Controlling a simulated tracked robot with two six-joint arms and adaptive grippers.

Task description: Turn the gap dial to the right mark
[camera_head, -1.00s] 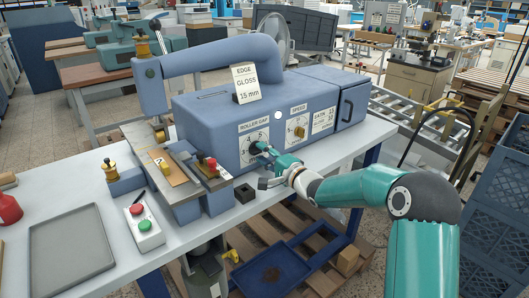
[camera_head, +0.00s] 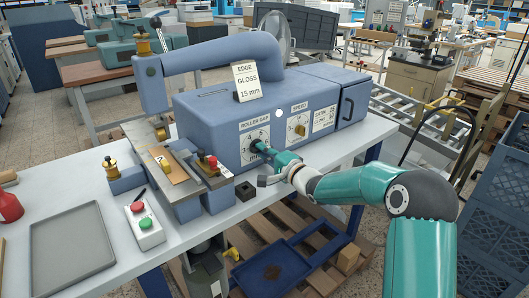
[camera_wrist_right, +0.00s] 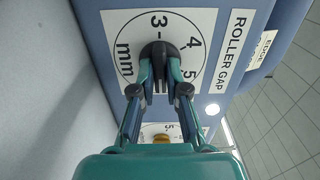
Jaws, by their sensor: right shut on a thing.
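The roller gap dial (camera_head: 257,144) is on the front of the blue machine, under the label ROLLER GAP. In the right wrist view its black knob (camera_wrist_right: 158,50) sits on a white round scale (camera_wrist_right: 129,73) with 3, 4, 5 and mm. My right gripper (camera_head: 264,150) is at the dial. In the wrist view its two fingertips (camera_wrist_right: 158,77) are shut on the knob, one on each side. The fingers hide part of the scale, and I cannot tell the exact mark the knob points to. My left gripper is not in view.
A SPEED dial (camera_head: 298,129) with a yellowish knob is right of the gap dial. A card (camera_head: 245,82) reading EDGE GLOSS 15 mm stands on the machine.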

